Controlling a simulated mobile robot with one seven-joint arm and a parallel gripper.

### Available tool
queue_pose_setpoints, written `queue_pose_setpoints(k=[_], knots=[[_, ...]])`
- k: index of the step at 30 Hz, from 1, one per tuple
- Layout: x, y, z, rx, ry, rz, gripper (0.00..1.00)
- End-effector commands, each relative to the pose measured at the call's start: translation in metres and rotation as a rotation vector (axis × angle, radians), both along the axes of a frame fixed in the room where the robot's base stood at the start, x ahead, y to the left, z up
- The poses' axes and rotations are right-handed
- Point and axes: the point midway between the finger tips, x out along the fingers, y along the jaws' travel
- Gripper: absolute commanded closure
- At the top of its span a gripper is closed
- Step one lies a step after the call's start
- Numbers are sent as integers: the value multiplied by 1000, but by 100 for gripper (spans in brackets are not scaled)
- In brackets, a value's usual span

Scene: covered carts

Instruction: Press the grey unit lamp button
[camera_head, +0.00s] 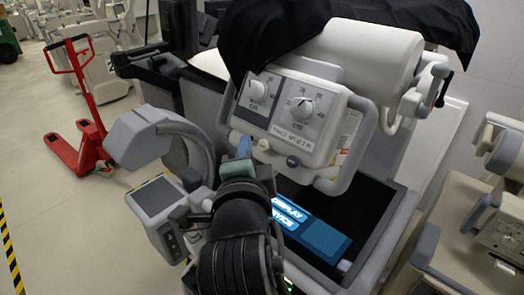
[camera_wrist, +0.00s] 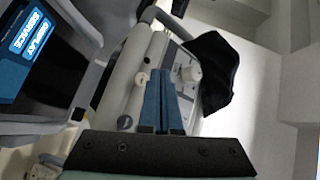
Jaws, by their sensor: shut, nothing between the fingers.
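The grey-white control unit (camera_head: 318,140) has two dials and a row of small round buttons along its lower edge. A pale button (camera_head: 264,144) and a dark button (camera_head: 292,161) show in the head view. The wrist view shows a pale button (camera_wrist: 141,78) and a dark button (camera_wrist: 124,122) left of my fingers. I cannot tell which is the lamp button. My gripper (camera_head: 244,148) is shut and empty, its blue fingers in front of the panel's lower left. In the wrist view, its fingers (camera_wrist: 163,80) overlap the panel; contact is unclear.
A black cloth (camera_head: 275,38) drapes over the unit's top. A blue lit display (camera_head: 290,213) lies below the panel. A grey curved arm with a small screen (camera_head: 158,196) stands left of my gripper. A red pallet truck (camera_head: 88,125) is on open floor further left.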

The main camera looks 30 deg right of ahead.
Motion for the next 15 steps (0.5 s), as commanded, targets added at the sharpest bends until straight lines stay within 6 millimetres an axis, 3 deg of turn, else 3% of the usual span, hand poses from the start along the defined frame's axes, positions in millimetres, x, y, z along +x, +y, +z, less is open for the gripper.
queue_pose_setpoints(k=[6,15], knots=[[5,-13,-8,1,-1,1,100],[6,-15,-8,1,-1,2,100]])
